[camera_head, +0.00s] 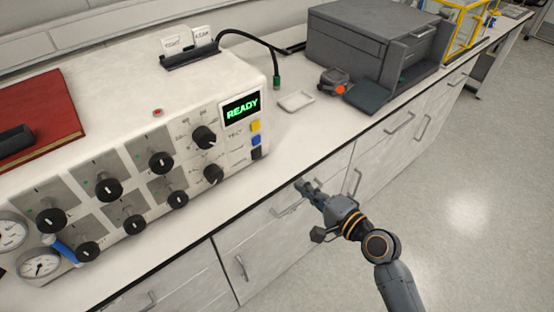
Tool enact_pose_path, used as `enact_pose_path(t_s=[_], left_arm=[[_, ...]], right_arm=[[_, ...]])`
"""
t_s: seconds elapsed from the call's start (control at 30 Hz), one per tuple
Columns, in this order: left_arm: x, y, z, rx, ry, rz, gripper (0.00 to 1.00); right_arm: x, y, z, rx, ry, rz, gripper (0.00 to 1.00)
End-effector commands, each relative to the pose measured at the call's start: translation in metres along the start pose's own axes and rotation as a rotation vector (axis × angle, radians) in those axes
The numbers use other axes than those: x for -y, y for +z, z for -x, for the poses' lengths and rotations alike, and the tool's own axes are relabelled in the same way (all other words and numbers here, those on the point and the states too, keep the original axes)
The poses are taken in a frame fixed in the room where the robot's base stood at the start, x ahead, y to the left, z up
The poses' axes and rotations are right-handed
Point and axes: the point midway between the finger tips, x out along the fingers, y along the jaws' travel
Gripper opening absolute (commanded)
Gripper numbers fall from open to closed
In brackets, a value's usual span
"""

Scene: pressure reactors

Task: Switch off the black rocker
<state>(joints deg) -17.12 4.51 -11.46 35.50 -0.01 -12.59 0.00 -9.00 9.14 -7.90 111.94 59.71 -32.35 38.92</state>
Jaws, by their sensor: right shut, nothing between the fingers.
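The white reactor control unit (215,98) stands on the bench at the left, with a lit screen (241,108) reading READY. A small black rocker (257,153) sits at the lower right corner of its front panel, below a blue button (256,141) and a yellow button (255,126). Whether the rocker is tilted on or off is too small to tell. My right gripper (303,185) is shut and empty, in front of the bench edge, to the right of and below the rocker, apart from it. My left gripper is not in view.
Several black knobs (204,137) and gauges (40,264) fill the panel left of the rocker. A white dish (296,101), an orange-and-grey device (334,81) and a large grey box (371,48) stand further right. Drawer handles (287,207) stick out below the bench edge. The floor at right is clear.

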Motion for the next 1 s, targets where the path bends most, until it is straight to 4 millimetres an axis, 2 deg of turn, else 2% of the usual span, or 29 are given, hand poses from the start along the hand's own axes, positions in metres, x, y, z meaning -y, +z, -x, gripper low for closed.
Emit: enact_pose_path(t_s=[0.23,0.37,0.8,1.0], left_arm=[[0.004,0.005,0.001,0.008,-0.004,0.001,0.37],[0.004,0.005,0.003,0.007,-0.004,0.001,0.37],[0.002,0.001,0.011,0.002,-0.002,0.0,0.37],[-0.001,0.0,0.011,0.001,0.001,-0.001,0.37]], right_arm=[[0.0,-0.001,-0.003,-0.002,0.001,0.001,0.0],[0.001,0.0,-0.015,-0.002,0.0,-0.001,0.0],[0.0,0.0,-0.104,0.0,0.001,0.0,0.0],[-0.001,-0.001,-0.13,-0.001,0.002,0.002,0.0]])
